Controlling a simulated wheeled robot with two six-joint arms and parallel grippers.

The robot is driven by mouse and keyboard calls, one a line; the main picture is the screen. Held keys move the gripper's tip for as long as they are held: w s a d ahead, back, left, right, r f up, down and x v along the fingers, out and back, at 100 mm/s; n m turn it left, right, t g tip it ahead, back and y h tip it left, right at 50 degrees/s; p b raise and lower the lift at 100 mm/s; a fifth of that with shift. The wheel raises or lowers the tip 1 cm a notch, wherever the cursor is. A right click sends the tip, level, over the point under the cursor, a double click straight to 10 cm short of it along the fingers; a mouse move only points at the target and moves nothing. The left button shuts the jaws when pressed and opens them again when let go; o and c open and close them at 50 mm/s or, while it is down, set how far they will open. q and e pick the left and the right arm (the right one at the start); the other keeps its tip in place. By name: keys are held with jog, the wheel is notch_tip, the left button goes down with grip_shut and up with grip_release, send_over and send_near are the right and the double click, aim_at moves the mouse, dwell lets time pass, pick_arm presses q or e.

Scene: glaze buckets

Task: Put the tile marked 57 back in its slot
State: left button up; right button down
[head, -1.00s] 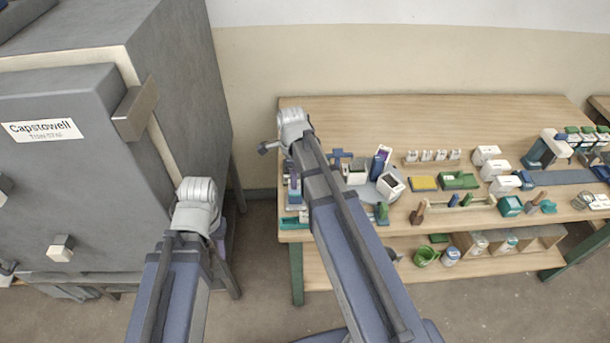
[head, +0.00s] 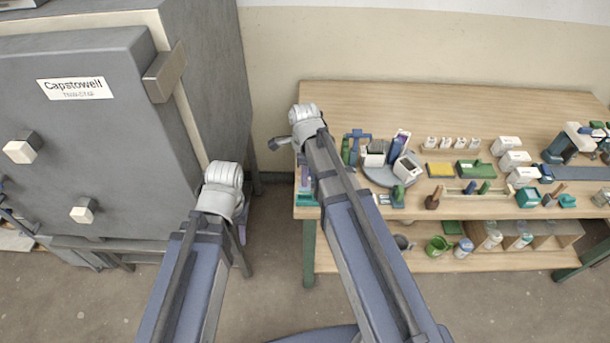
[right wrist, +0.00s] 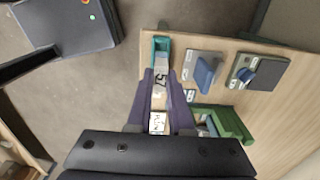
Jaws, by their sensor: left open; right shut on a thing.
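The pale tile marked 57 (right wrist: 159,78) is between the two purple fingers of my right gripper (right wrist: 161,76) in the right wrist view. The gripper is shut on it. The tile's far end lies at a teal holder (right wrist: 161,42) by the table edge; I cannot tell whether it is inside or above it. In the head view my right wrist hides most of that gripper, over the table's left end. My left gripper (head: 243,225) is open, mostly hidden behind its own wrist, between the kiln and the table.
A grey kiln (head: 105,140) stands at the left. A green bucket (head: 438,246) is on the lower shelf. The table's back strip is clear.

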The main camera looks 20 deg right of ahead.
aim_at(305, 191)
jog(key=shift+f+b, duration=2.5)
jog(key=shift+f, duration=0.25)
jog(key=shift+f+b, duration=0.3)
jog(key=c, duration=0.7)
grip_release()
jog(key=shift+c, duration=0.2)
notch_tip(305, 191, up, 7)
jog(key=p, duration=0.7)
jog(key=shift+r, duration=0.15)
